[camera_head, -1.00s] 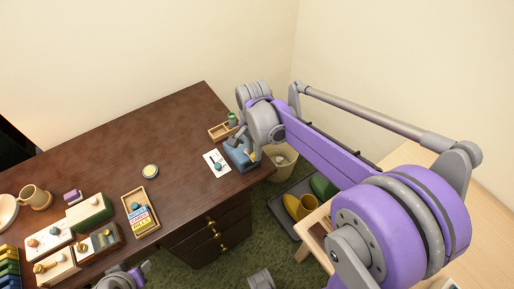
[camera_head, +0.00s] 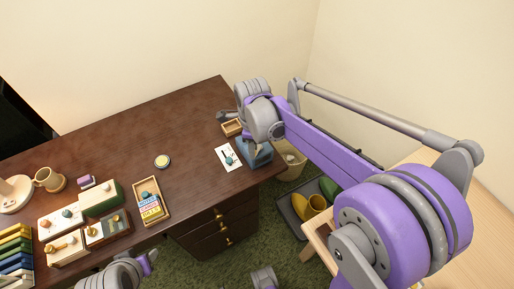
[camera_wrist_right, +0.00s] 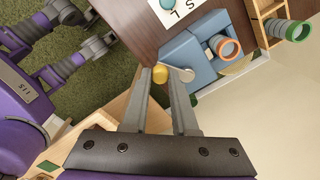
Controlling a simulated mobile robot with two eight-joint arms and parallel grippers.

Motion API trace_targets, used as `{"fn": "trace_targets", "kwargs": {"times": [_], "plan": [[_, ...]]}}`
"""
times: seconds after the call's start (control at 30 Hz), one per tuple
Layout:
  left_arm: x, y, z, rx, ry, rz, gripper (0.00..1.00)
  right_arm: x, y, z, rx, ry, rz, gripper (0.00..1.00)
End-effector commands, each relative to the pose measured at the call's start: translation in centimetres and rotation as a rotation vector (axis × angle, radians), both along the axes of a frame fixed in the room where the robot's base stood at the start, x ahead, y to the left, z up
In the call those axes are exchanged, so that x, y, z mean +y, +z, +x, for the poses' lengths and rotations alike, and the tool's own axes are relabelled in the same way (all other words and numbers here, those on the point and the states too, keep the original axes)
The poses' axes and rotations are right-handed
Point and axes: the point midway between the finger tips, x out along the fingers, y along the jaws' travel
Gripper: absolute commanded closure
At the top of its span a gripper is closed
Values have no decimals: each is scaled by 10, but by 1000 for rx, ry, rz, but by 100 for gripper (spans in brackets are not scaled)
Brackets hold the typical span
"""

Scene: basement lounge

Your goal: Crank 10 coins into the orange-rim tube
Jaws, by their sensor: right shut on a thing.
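A blue crank machine (camera_head: 257,156) stands at the right end of the dark desk. The right wrist view shows this blue machine (camera_wrist_right: 190,55) with an orange-rim tube (camera_wrist_right: 228,50) on it; the tube's inside is too small to read. My right gripper (camera_wrist_right: 161,85) is shut on the yellow crank knob (camera_wrist_right: 160,74), which sits between its fingertips. A round grey part (camera_wrist_right: 183,74) lies beside the right fingertip. In the head view, my right gripper (camera_head: 257,143) partly covers the machine. My left gripper's fingers are not visible. I cannot make out any coins.
A green-rim tube (camera_wrist_right: 297,31) stands at a wooden tray (camera_wrist_right: 268,12) beside the machine. A white card (camera_head: 228,158) lies on the desk. A bin (camera_head: 291,163) stands off the desk's right end.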

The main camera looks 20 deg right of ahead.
Motion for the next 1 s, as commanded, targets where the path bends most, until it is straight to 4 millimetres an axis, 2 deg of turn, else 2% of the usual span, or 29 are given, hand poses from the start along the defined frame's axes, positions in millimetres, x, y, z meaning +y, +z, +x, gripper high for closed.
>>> {"fn": "trace_targets", "kwargs": {"times": [0.2,0.5,1.0], "plan": [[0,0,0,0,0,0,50,5,0,7,0,-179,0,100],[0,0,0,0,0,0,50,8,0,14,0,-350,0,100],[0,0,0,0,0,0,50,8,0,17,-1,-423,1,100]]}}
